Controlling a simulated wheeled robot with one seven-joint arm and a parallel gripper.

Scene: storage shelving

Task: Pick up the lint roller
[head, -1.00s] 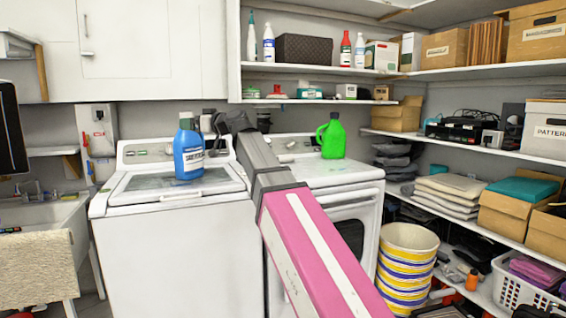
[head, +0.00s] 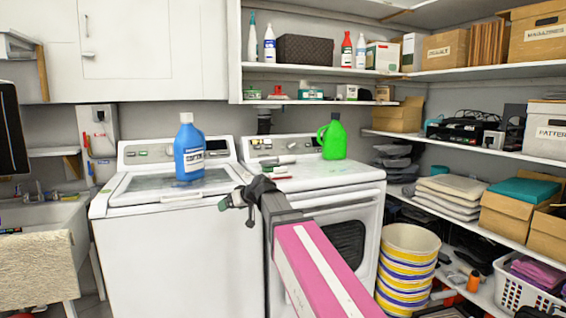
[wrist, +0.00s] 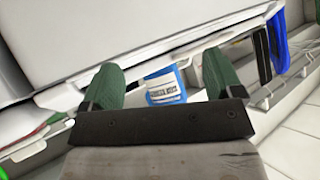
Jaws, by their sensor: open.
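I cannot pick out the lint roller for certain. A small white and red item (head: 278,161) lies on top of the right-hand white machine (head: 330,178), towards its back left; it may be the roller, but it is too small to tell. My gripper (head: 236,211) is in front of the gap between the two machines, near top height, to the left of and nearer than that item. In the wrist view my gripper (wrist: 160,82) has its two green-padded fingers spread apart, with nothing held between them.
A blue bottle (head: 188,150) stands on the left washer (head: 165,245). A green jug (head: 332,137) stands at the right machine's back. Striped buckets (head: 408,265) stand at its right. Loaded shelves (head: 470,146) line the right wall. The right machine's front top is mostly clear.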

